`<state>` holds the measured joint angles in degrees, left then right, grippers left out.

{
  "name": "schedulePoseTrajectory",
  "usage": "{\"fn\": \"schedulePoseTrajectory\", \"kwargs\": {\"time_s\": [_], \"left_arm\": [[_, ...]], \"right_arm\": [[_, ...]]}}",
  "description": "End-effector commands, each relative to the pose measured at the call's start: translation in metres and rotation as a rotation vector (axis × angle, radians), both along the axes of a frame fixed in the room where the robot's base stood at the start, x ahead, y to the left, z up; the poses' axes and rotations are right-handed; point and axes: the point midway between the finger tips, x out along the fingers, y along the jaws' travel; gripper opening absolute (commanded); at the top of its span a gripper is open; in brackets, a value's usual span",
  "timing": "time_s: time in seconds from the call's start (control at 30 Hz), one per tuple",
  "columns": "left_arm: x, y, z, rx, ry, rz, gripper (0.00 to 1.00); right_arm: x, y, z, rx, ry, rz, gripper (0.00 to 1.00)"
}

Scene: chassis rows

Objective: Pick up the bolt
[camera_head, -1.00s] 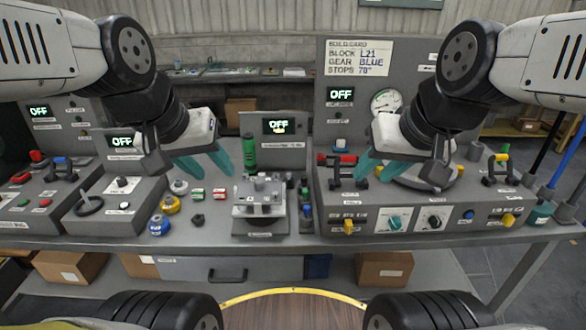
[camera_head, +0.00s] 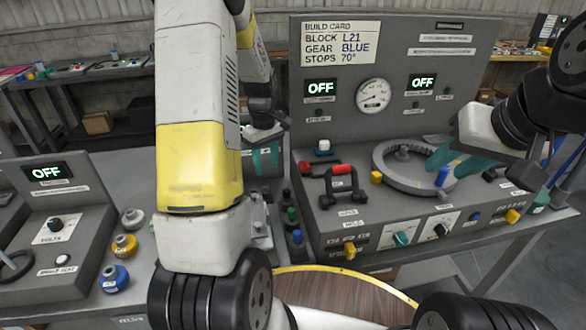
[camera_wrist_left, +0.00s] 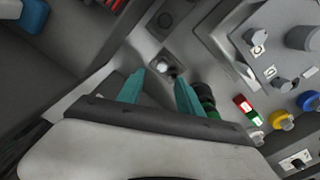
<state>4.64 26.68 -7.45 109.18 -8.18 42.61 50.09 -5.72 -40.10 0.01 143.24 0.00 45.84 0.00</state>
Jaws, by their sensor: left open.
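My left gripper (camera_head: 266,158) is behind my forearm in the head view, beside the left side of the big panel. In the left wrist view its teal fingers (camera_wrist_left: 160,74) are apart with nothing between them. The bolt is not clearly seen in the head view, where my arm covers most of the middle fixture. My right gripper (camera_head: 458,161) appears open and empty above the grey ring on the panel.
The panel carries a grey ring (camera_head: 388,172), a red-topped handle (camera_head: 342,185) and a blue peg (camera_head: 442,177). Yellow (camera_head: 124,246) and blue (camera_head: 115,279) knobbed pieces sit on the bench at left.

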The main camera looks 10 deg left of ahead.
Motion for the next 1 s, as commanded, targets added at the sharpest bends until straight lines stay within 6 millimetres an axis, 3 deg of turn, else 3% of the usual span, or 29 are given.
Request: {"fn": "schedulePoseTrajectory", "kwargs": {"time_s": [0.6,0.93,1.0], "left_arm": [[-0.004,0.007,-0.075,0.001,0.007,0.006,0.43],[-0.003,0.007,-0.081,0.001,0.004,0.007,0.43],[-0.003,0.007,-0.081,0.001,0.004,0.007,0.29]], "right_arm": [[0.0,0.0,0.0,0.0,0.0,0.0,0.36],[0.0,0.0,0.0,0.0,0.0,0.0,0.36],[0.0,0.0,0.0,0.0,0.0,0.0,0.36]]}}
